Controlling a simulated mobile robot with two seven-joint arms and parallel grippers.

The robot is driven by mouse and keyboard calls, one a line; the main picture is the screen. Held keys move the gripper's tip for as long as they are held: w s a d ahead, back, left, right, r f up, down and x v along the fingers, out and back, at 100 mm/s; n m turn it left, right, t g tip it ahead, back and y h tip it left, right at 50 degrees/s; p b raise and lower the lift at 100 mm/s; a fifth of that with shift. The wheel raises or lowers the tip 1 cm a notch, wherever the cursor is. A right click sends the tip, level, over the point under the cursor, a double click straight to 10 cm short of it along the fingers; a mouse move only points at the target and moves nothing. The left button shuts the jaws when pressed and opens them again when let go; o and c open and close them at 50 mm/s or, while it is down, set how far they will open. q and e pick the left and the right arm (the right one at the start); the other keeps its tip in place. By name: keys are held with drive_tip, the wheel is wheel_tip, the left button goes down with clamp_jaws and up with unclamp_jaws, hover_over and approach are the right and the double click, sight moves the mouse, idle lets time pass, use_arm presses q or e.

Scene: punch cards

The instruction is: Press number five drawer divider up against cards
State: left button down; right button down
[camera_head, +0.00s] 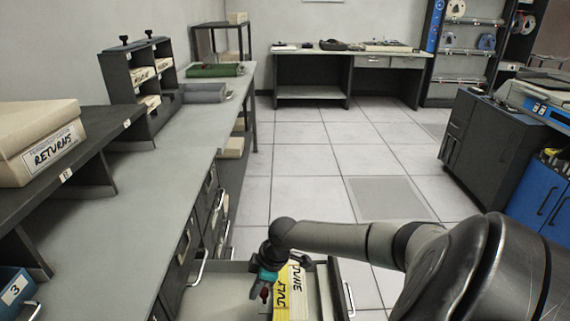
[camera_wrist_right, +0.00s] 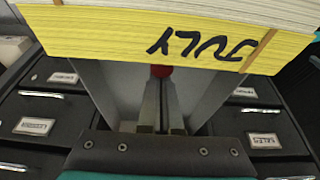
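The open drawer (camera_head: 232,284) is at the bottom middle of the head view. It holds a block of yellow-fronted cards (camera_head: 292,283) marked JUNE and JULY; the JULY card (camera_wrist_right: 200,42) spans the top of the right wrist view. My right gripper (camera_head: 266,291) is low over the drawer, beside the left side of the cards. Its fingers (camera_wrist_right: 161,90) are close together. A small red part (camera_wrist_right: 161,71) shows at their tips, below the JULY card; I cannot tell whether it is held. The divider plate is not clearly visible. My left gripper is not in view.
A long grey counter (camera_head: 120,225) runs along the left above the drawer cabinet. A black cabinet (camera_head: 485,145) stands at the right. The tiled floor (camera_head: 315,160) between is clear.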

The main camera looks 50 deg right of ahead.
sight(287, 285)
drive_tip(key=shift+s+d, duration=0.4)
drive_tip(key=shift+s, duration=0.05)
drive_tip(key=shift+s+d+p, duration=0.6)
drive_tip(key=shift+s+d, duration=0.35)
drive_tip(key=shift+s, duration=0.25)
drive_tip(key=shift+s+d+p, duration=0.4)
drive_tip(key=shift+s+d, duration=0.6)
drive_tip(key=shift+s, duration=0.15)
drive_tip(key=shift+d, duration=0.1)
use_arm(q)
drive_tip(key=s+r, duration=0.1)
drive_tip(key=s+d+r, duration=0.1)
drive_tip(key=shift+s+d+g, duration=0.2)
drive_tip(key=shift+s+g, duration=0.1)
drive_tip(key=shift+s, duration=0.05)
use_arm(e)
drive_tip(key=shift+w, duration=0.1)
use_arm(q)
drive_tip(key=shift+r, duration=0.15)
